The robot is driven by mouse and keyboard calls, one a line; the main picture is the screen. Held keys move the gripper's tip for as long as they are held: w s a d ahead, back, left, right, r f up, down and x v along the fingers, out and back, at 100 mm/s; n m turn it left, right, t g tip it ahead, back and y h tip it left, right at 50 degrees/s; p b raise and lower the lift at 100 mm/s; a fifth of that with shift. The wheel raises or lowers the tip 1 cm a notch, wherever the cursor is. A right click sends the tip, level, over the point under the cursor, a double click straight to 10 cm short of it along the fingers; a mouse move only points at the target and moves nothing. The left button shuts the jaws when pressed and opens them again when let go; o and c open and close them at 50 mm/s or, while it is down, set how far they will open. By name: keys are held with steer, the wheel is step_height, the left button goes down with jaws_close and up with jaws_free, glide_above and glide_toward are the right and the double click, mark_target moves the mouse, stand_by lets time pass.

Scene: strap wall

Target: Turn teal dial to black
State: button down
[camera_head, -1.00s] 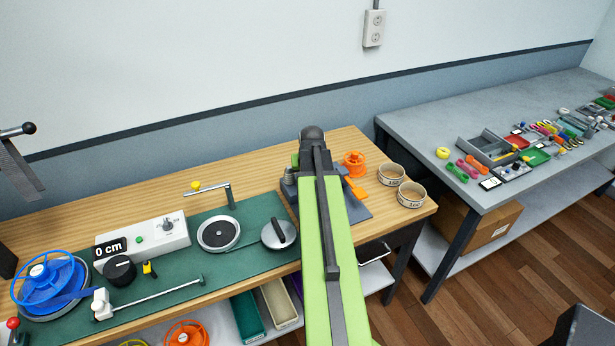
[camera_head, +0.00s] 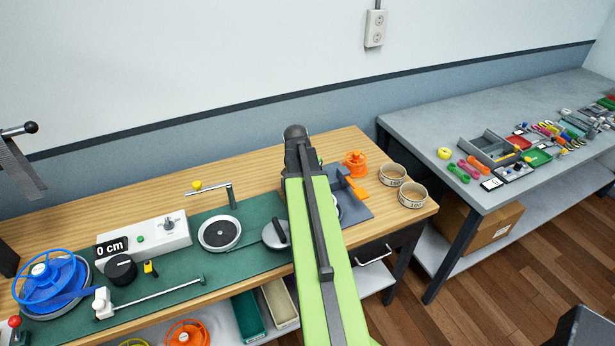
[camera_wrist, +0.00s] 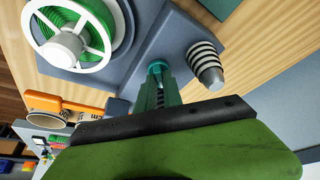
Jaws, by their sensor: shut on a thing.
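In the wrist view the teal dial (camera_wrist: 158,67) shows as a small teal knob on a grey base plate (camera_wrist: 118,75). My gripper (camera_wrist: 159,86) is at the dial and shut on it; the ridged dark fingers and the wrist housing hide much of it. I cannot make out the dial's pointer or a black mark. A black-and-white striped post (camera_wrist: 205,66) stands just right of the dial. A green reel with white spokes (camera_wrist: 75,35) is to its left. In the head view my arm hides the dial and my fingertips.
In the head view an orange reel (camera_head: 355,162) and two round cups (camera_head: 412,194) stand right of my arm. A green mat (camera_head: 185,265) with a white control box (camera_head: 143,240) lies to the left. A grey table (camera_head: 450,140) with small parts stands at the right.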

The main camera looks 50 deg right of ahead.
steer(key=shift+a, duration=0.1)
steer(key=c, duration=1.5)
jaws_free()
steer(key=shift+w, duration=0.1)
steer(key=shift+r, duration=0.1)
steer(key=p+v, duration=1.6)
steer(key=v, duration=0.1)
steer(key=shift+r, duration=0.1)
